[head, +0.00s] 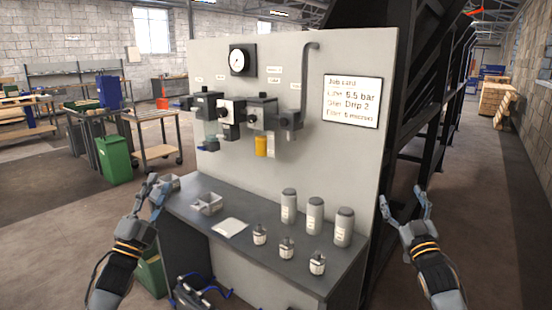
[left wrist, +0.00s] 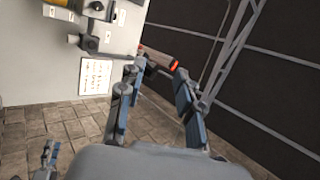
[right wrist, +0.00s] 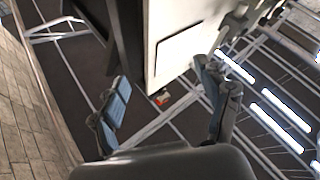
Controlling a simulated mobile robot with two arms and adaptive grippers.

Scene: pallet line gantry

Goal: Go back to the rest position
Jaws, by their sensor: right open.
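My left gripper (head: 159,184) is at the left end of the dark bench (head: 186,204) in the head view, near a small grey tray there. In the left wrist view its fingers (left wrist: 155,76) stand apart with nothing clearly held between them. My right gripper (head: 402,198) is raised to the right of the bench and panel, in front of the dark steel frame. Its fingers are spread and empty, as the right wrist view (right wrist: 160,74) also shows. Both forearms come in from the bottom of the head view.
The upright panel (head: 210,60) carries a gauge (head: 237,61), valve units and a job card (head: 351,101). Grey canisters (head: 315,215), smaller fittings (head: 287,248) and a tray (head: 207,204) stand on the bench. A green bin (head: 114,159) and trolley are left; open floor lies right.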

